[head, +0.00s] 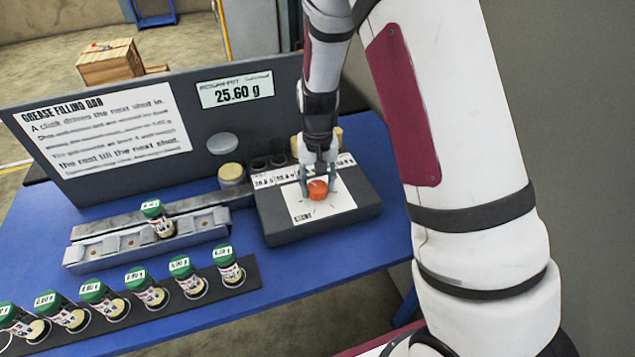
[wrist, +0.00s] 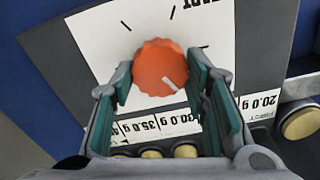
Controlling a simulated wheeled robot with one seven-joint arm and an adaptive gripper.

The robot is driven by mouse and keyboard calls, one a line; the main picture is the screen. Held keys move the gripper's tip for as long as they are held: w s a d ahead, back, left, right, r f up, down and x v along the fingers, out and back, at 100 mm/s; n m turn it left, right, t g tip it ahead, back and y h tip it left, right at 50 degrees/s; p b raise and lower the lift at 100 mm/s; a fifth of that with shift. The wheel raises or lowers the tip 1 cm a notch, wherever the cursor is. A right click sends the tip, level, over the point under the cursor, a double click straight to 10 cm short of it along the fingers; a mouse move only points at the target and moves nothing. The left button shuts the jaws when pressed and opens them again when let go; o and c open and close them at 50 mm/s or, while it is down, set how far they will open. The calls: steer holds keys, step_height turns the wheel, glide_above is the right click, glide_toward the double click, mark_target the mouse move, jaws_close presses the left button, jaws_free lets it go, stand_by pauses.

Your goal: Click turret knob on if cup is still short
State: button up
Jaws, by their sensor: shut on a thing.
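The orange turret knob (head: 318,191) sits on a white label on the dark control box (head: 283,228). My gripper (head: 318,181) reaches down from above and is shut on the knob. In the wrist view the green-padded fingers of my gripper (wrist: 160,78) stand on both sides of the scalloped knob (wrist: 155,63). The knob's white pointer mark shows near its lower right edge there. The display (head: 236,91) reads 25.60 g.
Several green-lidded cups stand in a dark rack (head: 253,270) along the front of the blue table (head: 360,240). A dark board with a white text sheet (head: 105,132) stands behind. Tan-topped cylinders (head: 232,174) stand behind the box. A wooden crate (head: 110,62) is farther back.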

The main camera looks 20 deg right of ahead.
mark_target(317, 185)
steer(key=o, duration=1.1)
steer(key=shift+o, duration=0.2)
steer(key=shift+r, duration=0.1)
step_height(317, 185, up, 12)
steer(key=s+r+n+t, duration=0.1)
steer(key=s+r+t, duration=0.1)
steer(key=s+r, duration=0.5)
steer(key=s+r+n+t, duration=0.2)
steer(key=s+r, duration=0.6)
steer(key=s, duration=1.1)
steer(key=shift+r+t, duration=0.15)
steer(key=shift+t, duration=0.25)
